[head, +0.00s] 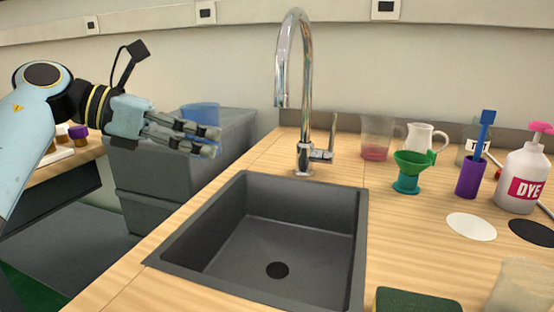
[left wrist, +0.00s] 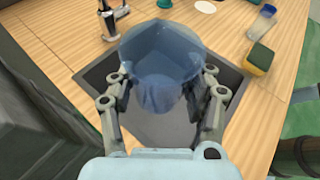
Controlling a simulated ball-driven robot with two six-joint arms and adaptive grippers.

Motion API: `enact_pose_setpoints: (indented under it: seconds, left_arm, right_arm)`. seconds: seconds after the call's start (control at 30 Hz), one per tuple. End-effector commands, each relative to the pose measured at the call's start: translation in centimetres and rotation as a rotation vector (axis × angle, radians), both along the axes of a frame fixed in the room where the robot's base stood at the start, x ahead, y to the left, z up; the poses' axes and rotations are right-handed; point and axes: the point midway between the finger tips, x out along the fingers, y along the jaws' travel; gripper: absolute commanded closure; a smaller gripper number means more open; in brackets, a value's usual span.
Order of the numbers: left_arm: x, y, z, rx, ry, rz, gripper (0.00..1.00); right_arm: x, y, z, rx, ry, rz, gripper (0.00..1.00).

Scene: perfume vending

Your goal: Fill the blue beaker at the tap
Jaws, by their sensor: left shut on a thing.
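The blue beaker (head: 201,112) is a translucent cup, partly hidden behind my left gripper (head: 212,141) in the head view. In the left wrist view the beaker (left wrist: 160,60) is between the two fingers of my left gripper (left wrist: 165,92), which is shut on it. It is held in the air, left of the sink in the head view. I see no clear water in it. The chrome tap (head: 305,90) stands behind the sink (head: 335,225), with its lever (head: 322,154) at the right of its base. No stream shows under the spout. My right gripper is not in view.
Grey bins (head: 160,205) stand left of the counter. Right of the tap are a clear beaker with pink liquid (head: 376,140), a white jug (head: 423,138), a green funnel (head: 411,165), a purple cup (head: 470,176) and a dye bottle (head: 523,178). A sponge (head: 415,301) lies in front.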

Motion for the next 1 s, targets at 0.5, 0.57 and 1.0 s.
enact_pose_setpoints:
  seconds: [0.5,0.57,1.0]
  left_arm:
    - [1.3,-5.2,0.0,0.016,-0.011,-0.193,0.72]
    - [1.3,-5.2,-0.9,0.015,-0.012,-0.192,0.72]
    - [1.3,-5.2,-3.0,0.015,-0.015,-0.192,0.72]
  right_arm:
    - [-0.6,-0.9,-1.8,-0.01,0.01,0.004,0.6]
    - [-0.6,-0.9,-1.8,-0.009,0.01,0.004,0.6]
    - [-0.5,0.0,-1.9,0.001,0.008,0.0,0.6]
